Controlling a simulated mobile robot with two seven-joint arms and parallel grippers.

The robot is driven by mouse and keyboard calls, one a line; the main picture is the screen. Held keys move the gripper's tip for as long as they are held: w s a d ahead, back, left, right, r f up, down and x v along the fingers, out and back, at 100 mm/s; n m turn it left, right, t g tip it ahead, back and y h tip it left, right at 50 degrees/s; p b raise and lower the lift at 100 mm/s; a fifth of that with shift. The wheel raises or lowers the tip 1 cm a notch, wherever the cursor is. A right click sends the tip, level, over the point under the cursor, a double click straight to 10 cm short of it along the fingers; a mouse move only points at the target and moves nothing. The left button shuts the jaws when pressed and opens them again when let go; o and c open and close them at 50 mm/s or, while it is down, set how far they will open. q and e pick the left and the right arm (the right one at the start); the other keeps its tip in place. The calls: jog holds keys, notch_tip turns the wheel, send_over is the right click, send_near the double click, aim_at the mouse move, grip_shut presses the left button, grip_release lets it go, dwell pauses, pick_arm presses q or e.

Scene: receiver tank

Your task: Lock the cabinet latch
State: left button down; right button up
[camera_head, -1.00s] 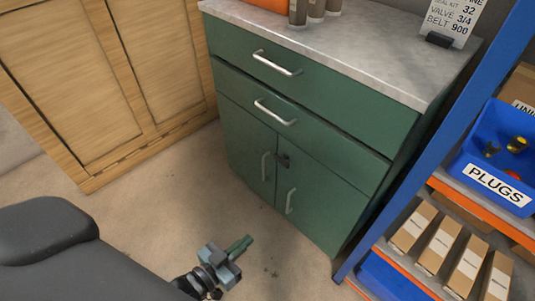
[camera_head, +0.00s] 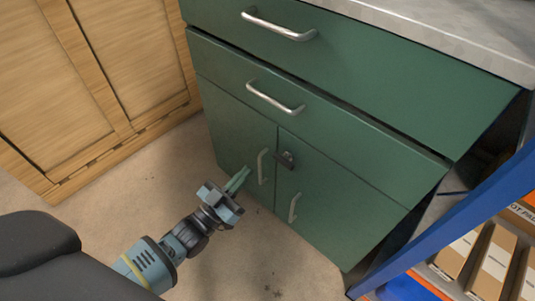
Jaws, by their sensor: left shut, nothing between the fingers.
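The green cabinet (camera_head: 345,85) has two drawers above two lower doors. A small dark latch (camera_head: 287,159) sits on the right door, close to the seam between the doors. Its exact turn is too small to tell. The left door (camera_head: 235,130) and the right door (camera_head: 335,200) look closed. Each has an upright silver handle, the left one (camera_head: 262,166) and the right one (camera_head: 294,207). My left gripper (camera_head: 243,173) is shut and empty, in front of the left door, left of its handle and lower left of the latch. Contact with the door cannot be told. My right gripper is out of view.
A wooden cabinet (camera_head: 100,75) stands at the left. A blue shelf post (camera_head: 460,225) rises at the right, with cardboard boxes (camera_head: 490,265) on the shelf behind it. The floor (camera_head: 230,265) before the green cabinet is clear.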

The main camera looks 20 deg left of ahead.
pick_arm(q)
jog(key=shift+r, duration=0.1)
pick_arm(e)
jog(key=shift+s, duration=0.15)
pick_arm(q)
jog(key=shift+d, duration=0.1)
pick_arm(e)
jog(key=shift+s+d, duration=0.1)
